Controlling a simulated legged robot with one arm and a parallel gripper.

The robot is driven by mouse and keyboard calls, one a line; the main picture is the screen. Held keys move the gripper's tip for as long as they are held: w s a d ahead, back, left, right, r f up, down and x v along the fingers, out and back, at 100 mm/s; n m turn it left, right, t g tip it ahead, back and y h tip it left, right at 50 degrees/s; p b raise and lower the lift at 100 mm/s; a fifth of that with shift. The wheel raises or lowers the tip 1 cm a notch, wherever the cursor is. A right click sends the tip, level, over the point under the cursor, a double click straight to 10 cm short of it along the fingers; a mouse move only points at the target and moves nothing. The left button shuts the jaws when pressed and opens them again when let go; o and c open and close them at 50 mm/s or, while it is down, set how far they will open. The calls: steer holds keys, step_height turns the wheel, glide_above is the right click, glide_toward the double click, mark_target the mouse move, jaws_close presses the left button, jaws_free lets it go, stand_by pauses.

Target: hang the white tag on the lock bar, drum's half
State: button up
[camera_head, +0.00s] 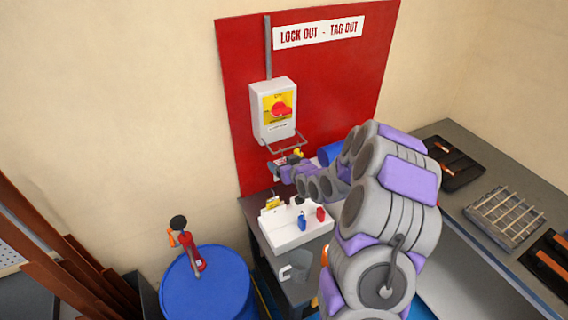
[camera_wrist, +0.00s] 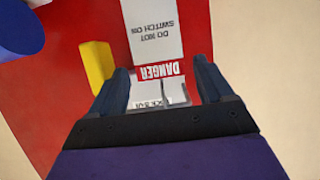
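The white tag (camera_wrist: 156,42), with its red DANGER band, lies between the two fingers of my gripper (camera_wrist: 161,82) in the wrist view. In the head view my gripper (camera_head: 285,167) is just below the lock bar (camera_head: 286,143), a wire frame under the white switch box (camera_head: 273,110). Whether the tag touches the bar is unclear. A yellow piece (camera_wrist: 96,66) is beside one finger; it also shows in the head view (camera_head: 298,153).
A blue cylinder (camera_head: 330,153) is at the red board (camera_head: 330,85), right of my gripper. Below stands a white tray (camera_head: 290,238) with blue and red padlocks. A grey mug (camera_head: 296,268) is in front. The blue drum (camera_head: 207,290) carries a red item (camera_head: 191,258).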

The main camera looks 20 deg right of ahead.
steer(key=shift+o, duration=0.6)
steer(key=b+v, duration=0.4)
steer(key=v, duration=0.8)
steer(key=shift+d, duration=0.2)
steer(key=shift+b+v, duration=2.65)
steer(key=shift+b, duration=0.3)
